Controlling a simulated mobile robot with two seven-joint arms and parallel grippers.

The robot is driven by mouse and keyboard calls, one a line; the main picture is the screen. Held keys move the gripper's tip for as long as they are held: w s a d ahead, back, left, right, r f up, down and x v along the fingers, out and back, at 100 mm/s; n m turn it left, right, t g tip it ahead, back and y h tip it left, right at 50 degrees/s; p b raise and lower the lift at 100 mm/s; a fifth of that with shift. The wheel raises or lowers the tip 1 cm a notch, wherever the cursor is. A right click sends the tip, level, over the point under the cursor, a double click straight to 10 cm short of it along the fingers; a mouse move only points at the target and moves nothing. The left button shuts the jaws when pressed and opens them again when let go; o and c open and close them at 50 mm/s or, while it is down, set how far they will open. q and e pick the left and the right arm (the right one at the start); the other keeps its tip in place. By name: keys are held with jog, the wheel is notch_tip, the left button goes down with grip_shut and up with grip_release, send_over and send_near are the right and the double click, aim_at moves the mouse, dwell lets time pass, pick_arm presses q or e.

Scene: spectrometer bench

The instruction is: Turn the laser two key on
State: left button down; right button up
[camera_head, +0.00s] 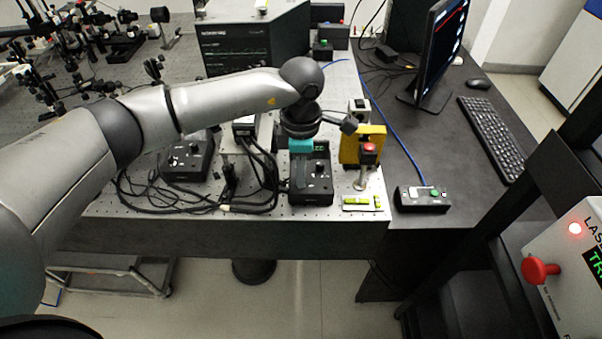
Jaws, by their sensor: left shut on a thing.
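My left gripper (301,146) comes down over the back part of a black control box (312,190) near the bench's front edge. The box has a small green display and a knob on its top. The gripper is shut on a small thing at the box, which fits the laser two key. The key itself is hidden by the wrist and the teal fingers, so I cannot see which way it is turned. A similar black box (186,163) stands to the left, partly behind my left arm. My right gripper is not in view.
A small button box (423,199), keyboard (491,138) and monitor (442,50) are on the dark desk.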

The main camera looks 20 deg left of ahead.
pick_arm(q)
jog(key=shift+r, duration=0.1)
jog(key=c, duration=1)
grip_release()
notch_tip(320, 180, up, 15)
jog(key=shift+r, duration=0.1)
